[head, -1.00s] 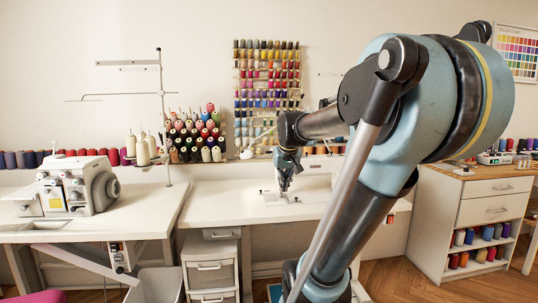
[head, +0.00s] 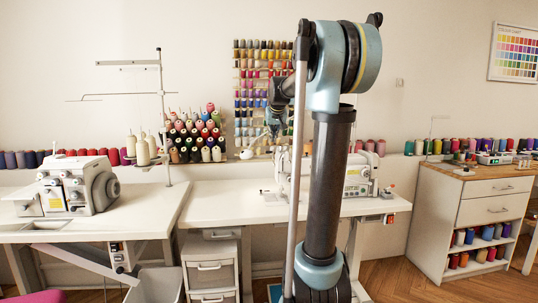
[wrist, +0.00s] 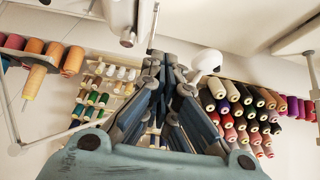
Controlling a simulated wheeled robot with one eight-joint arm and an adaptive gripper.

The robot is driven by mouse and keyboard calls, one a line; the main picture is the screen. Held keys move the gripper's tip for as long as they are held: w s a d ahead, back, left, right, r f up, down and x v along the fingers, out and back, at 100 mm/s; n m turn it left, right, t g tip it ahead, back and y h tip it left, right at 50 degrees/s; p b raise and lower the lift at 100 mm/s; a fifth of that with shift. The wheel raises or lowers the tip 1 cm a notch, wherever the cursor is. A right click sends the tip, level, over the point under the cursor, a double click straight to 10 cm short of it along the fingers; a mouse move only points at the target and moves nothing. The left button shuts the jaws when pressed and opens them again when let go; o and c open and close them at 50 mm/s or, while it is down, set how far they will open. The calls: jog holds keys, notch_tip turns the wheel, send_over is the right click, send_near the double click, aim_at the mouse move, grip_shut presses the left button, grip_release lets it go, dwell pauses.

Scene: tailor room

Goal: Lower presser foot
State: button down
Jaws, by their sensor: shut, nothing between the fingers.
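The white sewing machine (head: 358,178) stands on the middle table, partly hidden behind my arm. Its needle end is at the left, near the clear table top. The presser foot and its lever are too small or hidden to make out in the head view. My gripper (head: 273,132) is raised above the machine's left end, in front of the thread rack, apart from the machine. In the wrist view my gripper (wrist: 165,62) is shut and empty. A white machine-like part (wrist: 122,18) shows at the top of that view.
A white lamp-like head (wrist: 205,62) is close to the gripper; it also shows in the head view (head: 258,147). A thread rack (head: 252,85) hangs on the wall behind. An overlocker (head: 78,187) stands on the left table. The middle table's left part (head: 220,203) is clear.

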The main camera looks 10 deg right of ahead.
jog(key=w+x, duration=0.1)
jog(key=x, duration=1.2)
jog(key=shift+w, duration=0.15)
jog(key=shift+r, duration=0.1)
jog(key=shift+w+a+g, duration=0.1)
jog(key=shift+w+g, duration=0.1)
jog(key=shift+g, duration=0.1)
